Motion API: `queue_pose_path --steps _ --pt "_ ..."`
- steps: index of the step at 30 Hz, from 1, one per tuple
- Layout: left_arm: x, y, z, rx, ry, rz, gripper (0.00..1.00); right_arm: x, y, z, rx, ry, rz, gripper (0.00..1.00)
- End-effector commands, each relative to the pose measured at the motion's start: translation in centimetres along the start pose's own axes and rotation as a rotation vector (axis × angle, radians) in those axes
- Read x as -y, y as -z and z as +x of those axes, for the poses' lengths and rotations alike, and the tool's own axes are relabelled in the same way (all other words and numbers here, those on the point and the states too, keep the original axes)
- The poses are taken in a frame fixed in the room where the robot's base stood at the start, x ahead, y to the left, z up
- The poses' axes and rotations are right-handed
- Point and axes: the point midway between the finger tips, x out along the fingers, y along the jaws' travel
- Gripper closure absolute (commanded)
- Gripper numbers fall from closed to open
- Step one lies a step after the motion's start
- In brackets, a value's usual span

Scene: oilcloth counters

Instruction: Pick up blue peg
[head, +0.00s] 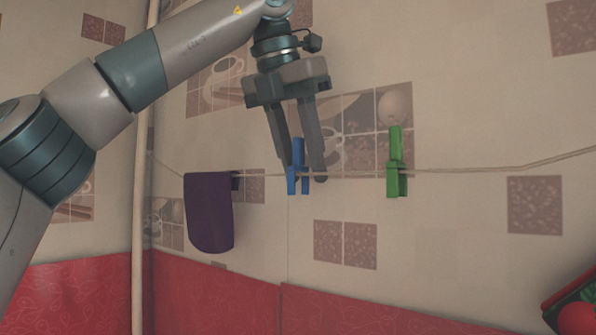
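A blue peg (297,170) is clipped upright on a thin clothesline in front of the wall. My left gripper (306,176) points down over the line with its two fingers apart. In the picture the blue peg lies between the fingertips, close to the left finger. I cannot tell whether either finger touches it or how they compare in depth. My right gripper is not in view.
A green peg (394,170) is clipped on the line to the right. A dark purple cloth (209,212) hangs from the line to the left. A vertical pole (140,190) stands at left. Red oilcloth (200,297) runs below. A dark container with red items (577,312) is at lower right.

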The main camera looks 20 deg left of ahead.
Motion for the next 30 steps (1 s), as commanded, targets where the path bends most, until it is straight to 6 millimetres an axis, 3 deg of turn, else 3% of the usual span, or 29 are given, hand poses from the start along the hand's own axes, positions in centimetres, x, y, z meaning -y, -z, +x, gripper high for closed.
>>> queue_pose_path --steps 17,18,22,30 --pt "0.03 0.03 0.56 0.001 0.001 0.000 0.67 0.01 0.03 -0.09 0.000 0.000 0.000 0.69" --pt "0.03 0.03 0.56 0.001 0.001 0.000 0.70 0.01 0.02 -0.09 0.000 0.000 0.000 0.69" --pt "0.03 0.03 0.56 0.001 0.001 0.000 1.00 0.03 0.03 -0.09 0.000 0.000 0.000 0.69" --pt "0.03 0.02 0.55 0.001 0.001 0.000 1.00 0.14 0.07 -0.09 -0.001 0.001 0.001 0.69"
